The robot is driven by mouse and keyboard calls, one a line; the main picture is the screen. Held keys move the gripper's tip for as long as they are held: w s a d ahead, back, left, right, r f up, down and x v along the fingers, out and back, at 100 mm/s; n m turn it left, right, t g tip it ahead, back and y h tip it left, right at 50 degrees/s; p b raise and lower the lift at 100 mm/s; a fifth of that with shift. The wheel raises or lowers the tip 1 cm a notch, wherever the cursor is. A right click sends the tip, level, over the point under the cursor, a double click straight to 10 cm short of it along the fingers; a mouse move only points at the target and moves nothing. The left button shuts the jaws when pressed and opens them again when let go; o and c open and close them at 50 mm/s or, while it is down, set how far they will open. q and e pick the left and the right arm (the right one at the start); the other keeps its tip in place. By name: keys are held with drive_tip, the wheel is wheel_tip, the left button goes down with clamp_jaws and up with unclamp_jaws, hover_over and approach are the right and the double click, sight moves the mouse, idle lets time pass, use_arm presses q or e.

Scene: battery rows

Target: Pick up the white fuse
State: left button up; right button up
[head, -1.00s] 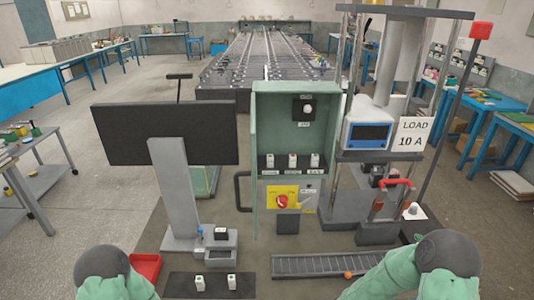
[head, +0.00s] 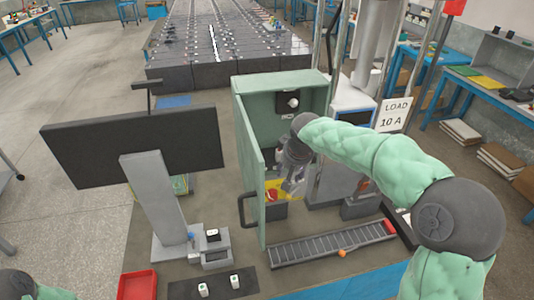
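Two small white fuses, one (head: 204,290) on the left and one (head: 235,281) on the right, stand on a dark mat (head: 183,291) at the bottom. Another small white piece with a dark top (head: 212,235) sits on the grey tester. My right gripper (head: 291,187) is at the open front of the green cabinet (head: 248,150), above the yellow panel with the red knob. The gripper and arm cover the cabinet's row of small white pieces. Whether its fingers are closed or hold anything is unclear. My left gripper is out of view.
The black monitor (head: 130,148) stands left of the cabinet's open door. A red bin (head: 137,285) lies left of the mat. A ribbed tray (head: 320,245) lies in front of the cabinet, with an orange ball (head: 341,253) at its edge.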

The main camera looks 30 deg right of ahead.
sight(280, 152)
drive_tip(key=w+d, duration=0.1)
drive_tip(key=w, duration=0.2)
drive_tip(key=w+d, duration=0.1)
drive_tip(key=w, duration=0.3)
drive_tip(key=w+d, duration=0.1)
drive_tip(key=w, duration=0.3)
drive_tip(key=shift+w+f, duration=0.15)
drive_tip(key=shift+w, duration=0.1)
drive_tip(key=shift+w+f, duration=0.1)
drive_tip(key=shift+f, duration=0.4)
clamp_jaws()
